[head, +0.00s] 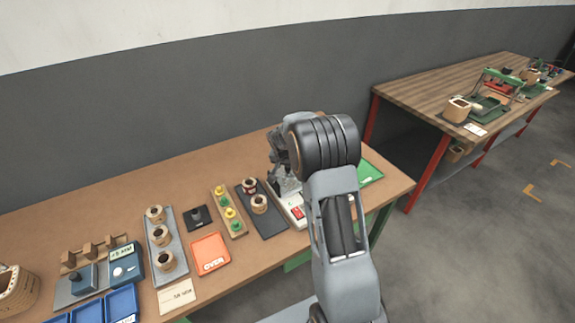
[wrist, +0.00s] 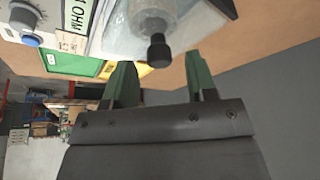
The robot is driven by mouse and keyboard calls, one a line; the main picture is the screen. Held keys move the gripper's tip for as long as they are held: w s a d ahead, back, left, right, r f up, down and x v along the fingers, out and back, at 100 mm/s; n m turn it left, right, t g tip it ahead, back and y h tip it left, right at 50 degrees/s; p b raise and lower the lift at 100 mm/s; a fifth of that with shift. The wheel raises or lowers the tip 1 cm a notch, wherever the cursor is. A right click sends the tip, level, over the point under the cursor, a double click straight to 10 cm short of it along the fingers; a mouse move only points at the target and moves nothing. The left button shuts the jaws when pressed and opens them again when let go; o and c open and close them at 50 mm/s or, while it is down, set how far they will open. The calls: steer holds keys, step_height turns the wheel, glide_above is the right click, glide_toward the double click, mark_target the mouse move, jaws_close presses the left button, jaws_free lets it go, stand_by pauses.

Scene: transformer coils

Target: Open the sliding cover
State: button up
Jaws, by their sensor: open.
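In the wrist view a clear, see-through cover (wrist: 188,22) sits on a pale instrument with a label reading "OHM" (wrist: 80,14). A short black knob (wrist: 158,50) on a light stem sticks out from the cover towards me. My gripper (wrist: 160,76) has two green fingers, spread apart and empty. The knob appears roughly between the fingertips in the picture; no contact shows, and I cannot tell the depth gap. In the head view the white instrument (head: 296,212) is partly hidden by my arm, and the cover cannot be made out there.
Left of the instrument, the brown bench (head: 110,216) holds a dark tray with coils (head: 268,228), a strip of yellow and green pegs (head: 228,212), and an orange tray (head: 210,252). A green mat (head: 370,173) lies to the right. Another table (head: 410,92) stands further right.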

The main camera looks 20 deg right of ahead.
steer(key=shift+w+d+f, duration=0.15)
steer(key=shift+w+f, duration=0.05)
steer(key=shift+f, duration=0.5)
steer(key=shift+c, duration=0.5)
jaws_close()
